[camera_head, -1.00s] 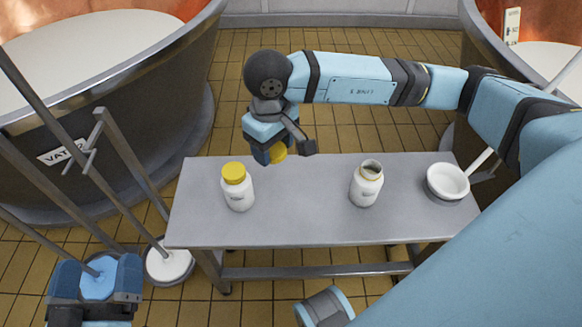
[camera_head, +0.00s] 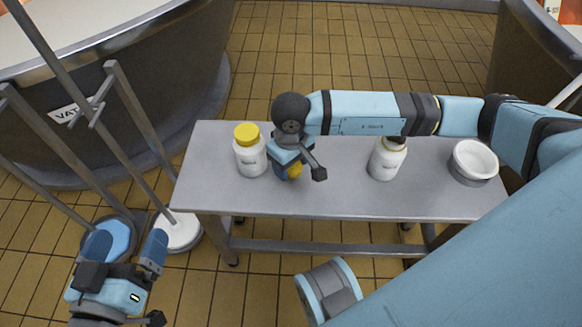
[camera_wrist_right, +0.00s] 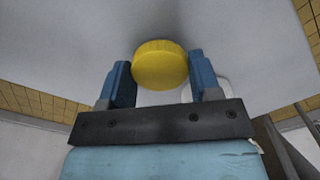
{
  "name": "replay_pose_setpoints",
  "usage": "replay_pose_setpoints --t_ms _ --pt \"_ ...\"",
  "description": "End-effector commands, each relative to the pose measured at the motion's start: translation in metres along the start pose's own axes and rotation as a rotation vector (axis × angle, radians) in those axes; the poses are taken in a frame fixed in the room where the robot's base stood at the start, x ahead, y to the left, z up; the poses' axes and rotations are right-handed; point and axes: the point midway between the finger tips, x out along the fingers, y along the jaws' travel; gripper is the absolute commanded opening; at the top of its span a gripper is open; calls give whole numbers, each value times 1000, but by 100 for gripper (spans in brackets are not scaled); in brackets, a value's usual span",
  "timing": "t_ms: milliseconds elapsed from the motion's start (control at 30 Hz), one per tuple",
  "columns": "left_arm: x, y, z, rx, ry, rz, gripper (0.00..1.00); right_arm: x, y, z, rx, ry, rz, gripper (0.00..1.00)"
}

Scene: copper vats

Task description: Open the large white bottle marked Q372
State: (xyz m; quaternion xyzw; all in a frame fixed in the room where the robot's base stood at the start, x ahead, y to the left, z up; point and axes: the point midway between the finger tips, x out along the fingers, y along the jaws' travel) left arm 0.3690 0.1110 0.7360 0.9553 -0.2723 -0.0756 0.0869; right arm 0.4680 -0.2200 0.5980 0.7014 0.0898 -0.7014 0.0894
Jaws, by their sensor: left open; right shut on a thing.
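A white bottle (camera_head: 251,160) with a yellow lid (camera_head: 247,132) stands upright on the left part of the grey table. A second white bottle (camera_head: 387,162) stands right of the middle; my right arm partly covers its top, where no yellow lid shows. Their labels are too small to read. My right gripper (camera_head: 292,168) is just right of the lidded bottle, shut on a yellow lid (camera_head: 295,171). That lid (camera_wrist_right: 160,64) is clear between the fingers in the right wrist view. My left gripper (camera_head: 126,249) is open and empty, at the lower left, away from the table.
A white bowl (camera_head: 474,160) is at the table's right end. The bare grey tabletop (camera_head: 335,197) has free room at the front. A large vat (camera_head: 130,95) stands behind at left. Metal poles and a white round base (camera_head: 180,232) stand left of the table.

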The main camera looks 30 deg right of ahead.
Motion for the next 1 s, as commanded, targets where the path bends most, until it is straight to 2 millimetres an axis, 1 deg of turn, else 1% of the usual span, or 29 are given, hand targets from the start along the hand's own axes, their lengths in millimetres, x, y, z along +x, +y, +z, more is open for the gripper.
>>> replay_pose_setpoints --t_ms 33,67,300,433,467,500,567,867,967,1000 --pt "0 -1 6 0 -10 2 100 10 0 0 1 -2 0 29" --pt "1 -1 6 0 -15 2 100 12 0 0 0 -1 0 29" --pt "0 -1 6 0 -18 3 100 11 0 0 0 1 1 29" --pt "2 -3 7 16 -10 2 100 16 0 0 0 1 1 29" --pt "2 -3 6 22 -6 2 100 15 0 0 0 1 1 60" --pt "2 -3 4 23 -6 3 100 14 0 0 0 1 1 69" --pt "2 -3 4 22 -6 3 100 14 0 0 0 1 1 83" --pt "2 -2 3 20 -7 3 100 13 0 0 0 0 0 83" --pt "1 0 0 7 -13 6 100 6 0 0 0 1 1 83" --pt "0 0 -2 4 -11 4 100 0 0 -1 0 2 1 83"
